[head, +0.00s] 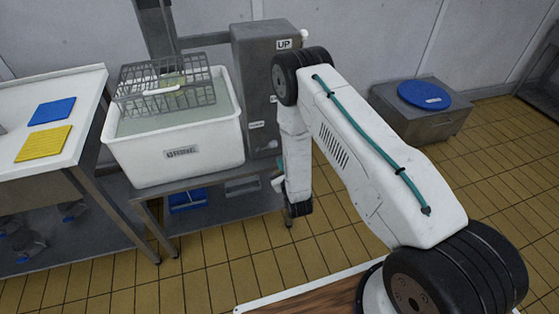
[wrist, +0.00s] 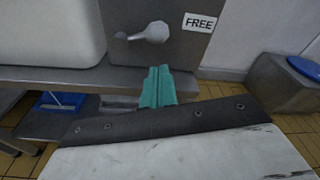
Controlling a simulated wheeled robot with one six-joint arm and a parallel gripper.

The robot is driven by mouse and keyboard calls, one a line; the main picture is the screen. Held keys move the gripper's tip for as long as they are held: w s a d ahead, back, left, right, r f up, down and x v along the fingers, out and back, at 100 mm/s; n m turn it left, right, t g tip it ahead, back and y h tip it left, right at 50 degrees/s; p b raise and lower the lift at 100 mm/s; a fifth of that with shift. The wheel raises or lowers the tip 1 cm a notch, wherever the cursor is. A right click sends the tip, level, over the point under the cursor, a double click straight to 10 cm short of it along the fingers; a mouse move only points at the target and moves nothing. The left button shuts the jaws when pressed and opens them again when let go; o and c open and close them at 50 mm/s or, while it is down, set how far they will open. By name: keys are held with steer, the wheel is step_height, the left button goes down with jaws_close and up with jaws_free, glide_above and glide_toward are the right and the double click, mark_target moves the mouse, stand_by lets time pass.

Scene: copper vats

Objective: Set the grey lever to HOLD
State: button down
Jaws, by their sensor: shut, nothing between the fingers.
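In the wrist view a grey lever (wrist: 157,33) with a rounded knob sticks out from the face of the grey metal cabinet (wrist: 172,60). It points right, towards a label reading FREE (wrist: 199,22). No HOLD label is readable in either view. My gripper (wrist: 158,72) shows its teal fingers pressed together and empty. In the picture they sit just below the lever knob, with a gap between.
A label reading UP (head: 284,44) is high on the cabinet, near a pale knob (head: 305,36). A white basin (head: 185,155) of liquid stands left of the cabinet, a wire basket (head: 165,88) over it. A blue round lid (head: 424,95) lies on a low box at right.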

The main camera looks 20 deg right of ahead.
mark_target(269, 146)
steer(key=w, duration=0.5)
steer(key=w+f, duration=0.1)
steer(key=w, duration=0.2)
steer(key=shift+w+d, duration=0.25)
steer(key=shift+w, duration=0.05)
steer(key=shift+a, duration=0.1)
